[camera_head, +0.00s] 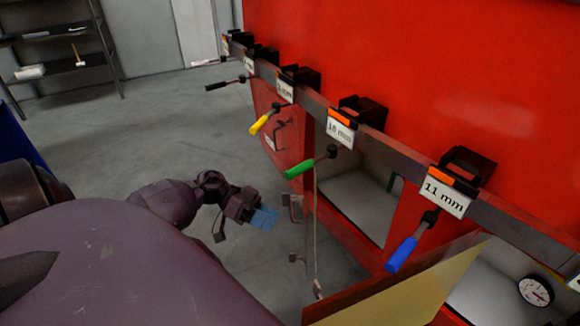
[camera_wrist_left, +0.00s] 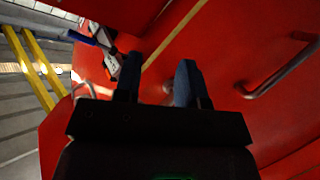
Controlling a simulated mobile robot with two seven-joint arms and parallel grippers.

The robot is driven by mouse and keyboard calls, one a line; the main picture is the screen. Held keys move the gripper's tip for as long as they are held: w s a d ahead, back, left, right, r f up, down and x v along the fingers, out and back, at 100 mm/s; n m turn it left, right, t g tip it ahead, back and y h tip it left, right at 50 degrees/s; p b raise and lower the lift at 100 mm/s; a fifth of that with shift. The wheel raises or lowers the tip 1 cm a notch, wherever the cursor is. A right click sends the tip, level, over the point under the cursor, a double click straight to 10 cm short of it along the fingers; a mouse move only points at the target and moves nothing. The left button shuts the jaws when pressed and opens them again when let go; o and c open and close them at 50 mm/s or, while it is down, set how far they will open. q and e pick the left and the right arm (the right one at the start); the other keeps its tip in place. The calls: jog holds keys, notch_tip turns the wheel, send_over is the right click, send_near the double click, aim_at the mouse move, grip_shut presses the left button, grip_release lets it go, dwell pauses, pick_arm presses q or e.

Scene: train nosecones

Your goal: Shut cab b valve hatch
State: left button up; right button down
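My left gripper (camera_head: 264,218) has blue fingertips and hangs in free air left of an open hatch door in the head view. The door (camera_head: 310,225) shows nearly edge-on, with small metal fittings, beside a grey-lined opening (camera_head: 352,195) in the red body. In the left wrist view the gripper fingers (camera_wrist_left: 160,82) are apart with nothing between them, facing a red panel (camera_wrist_left: 225,60). A metal bar handle (camera_wrist_left: 282,75) is on that panel, right of the fingers. No label shows which hatch is cab b valve. My right gripper is not in view.
A rail (camera_head: 390,152) with labelled holders and coloured-handled tools runs above the opening. A second panel (camera_head: 405,290) stands open at lower right, near a compartment with a gauge (camera_head: 536,290). Shelves (camera_head: 60,60) stand at back left. Floor left of the gripper is clear.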

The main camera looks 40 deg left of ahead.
pick_arm(q)
jog(key=w+a+f+n+t+y, duration=0.3)
jog(key=a+f+n+t+y, duration=0.15)
jog(key=a+f+t, duration=0.55)
jog(key=w+d+b, duration=0.1)
jog(key=w+d, duration=0.1)
jog(key=w, duration=0.1)
jog(key=w+d+r+m, duration=0.1)
jog(key=w+d, duration=0.1)
jog(key=w, duration=0.1)
jog(key=w+d+r+m+y+b, duration=0.1)
jog(key=w+d, duration=0.1)
jog(key=w, duration=0.1)
jog(key=shift+w+m+t+b, duration=0.2)
jog(key=shift+m+t+b, duration=0.1)
jog(key=shift+t, duration=0.1)
jog(key=shift+w+d, duration=0.1)
jog(key=c, duration=0.5)
grip_shut()
